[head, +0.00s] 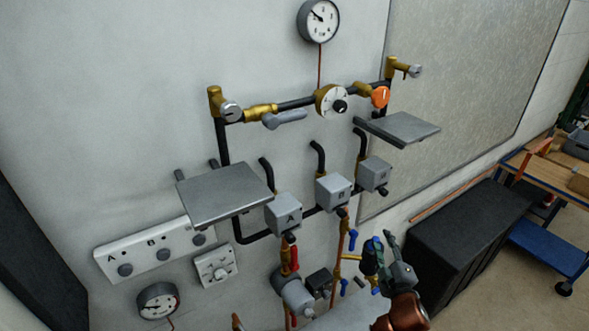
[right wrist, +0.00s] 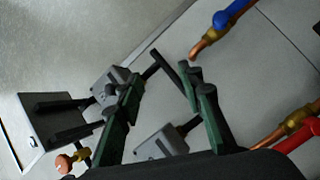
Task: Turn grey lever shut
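The grey lever (head: 285,118) is on a brass valve (head: 260,112) at the left of the upper pipe run in the head view. It points right, roughly along the pipe. I cannot make it out in the right wrist view. My right gripper (head: 381,240) is low in the head view, below and to the right of the lever and well apart from it. In the right wrist view its green fingers (right wrist: 163,79) are spread with nothing held between them. My left gripper does not show clearly in either view.
Grey boxes A (head: 284,213) and B (head: 333,192) hang below the pipe. Metal shelves stick out at left (head: 220,192) and right (head: 404,128). An orange knob (head: 380,97) and a white dial (head: 330,101) share the pipe. A black cabinet (head: 465,235) stands at right.

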